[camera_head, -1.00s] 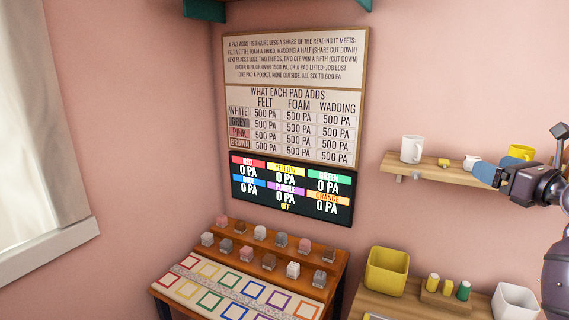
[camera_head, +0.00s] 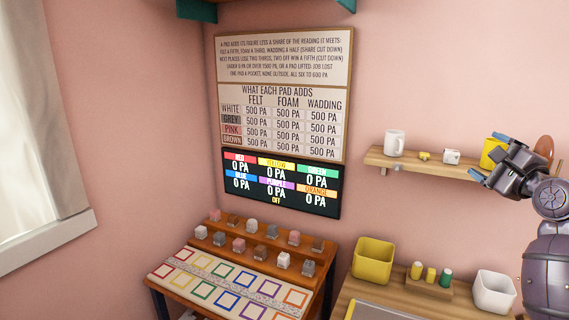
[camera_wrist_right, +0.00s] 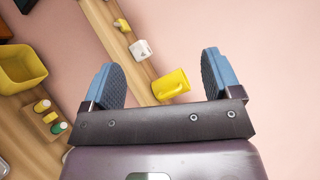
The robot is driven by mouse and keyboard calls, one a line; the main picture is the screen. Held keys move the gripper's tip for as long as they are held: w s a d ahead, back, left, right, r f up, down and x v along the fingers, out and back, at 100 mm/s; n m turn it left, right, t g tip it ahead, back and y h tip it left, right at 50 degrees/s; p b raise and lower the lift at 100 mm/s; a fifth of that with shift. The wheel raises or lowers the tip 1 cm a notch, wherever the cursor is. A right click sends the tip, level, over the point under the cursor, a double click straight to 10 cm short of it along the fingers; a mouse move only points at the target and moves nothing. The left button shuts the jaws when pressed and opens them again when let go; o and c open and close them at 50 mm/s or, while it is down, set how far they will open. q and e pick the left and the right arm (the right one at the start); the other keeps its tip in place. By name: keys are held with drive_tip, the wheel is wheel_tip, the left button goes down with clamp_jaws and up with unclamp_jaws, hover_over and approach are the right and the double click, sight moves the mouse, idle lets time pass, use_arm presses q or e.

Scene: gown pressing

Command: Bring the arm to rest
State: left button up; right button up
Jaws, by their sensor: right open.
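My right gripper (camera_head: 484,157) is at the right of the head view, raised in front of the wall shelf. In the right wrist view its two blue-padded fingers (camera_wrist_right: 160,82) stand wide apart with nothing between them that it holds. A yellow mug (camera_wrist_right: 170,84) on the shelf shows beyond the fingers, apart from them. My left gripper is not in either view.
The wall shelf (camera_head: 430,166) holds a white mug (camera_head: 394,143) and small items. Below, a wooden counter (camera_head: 400,305) bears a yellow bin (camera_head: 373,261) and a white bin (camera_head: 492,292). A sloped board (camera_head: 200,285) with coloured squares and several pads stands left, under a wall chart (camera_head: 282,110).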

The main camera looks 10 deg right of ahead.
drive_tip(key=s+a+f+n+g+h, duration=0.15)
drive_tip(key=a+f+n, duration=0.35)
drive_tip(key=f+n, duration=0.6)
drive_tip(key=s+a+f+n+g, duration=0.15)
drive_tip(key=a+f+n, duration=0.5)
drive_tip(key=f, duration=0.75)
drive_tip(key=s+a+f+n+g, duration=0.2)
drive_tip(key=s+a+f, duration=0.3)
drive_tip(key=s+f, duration=0.7)
drive_tip(key=s+a+f+n+g+b, duration=0.1)
drive_tip(key=s+a+f, duration=0.4)
drive_tip(key=s+f, duration=0.8)
drive_tip(key=shift+a+f+n+g+y, duration=0.2)
drive_tip(key=shift+f+n+g+y, duration=0.15)
drive_tip(key=shift+n+g, duration=0.65)
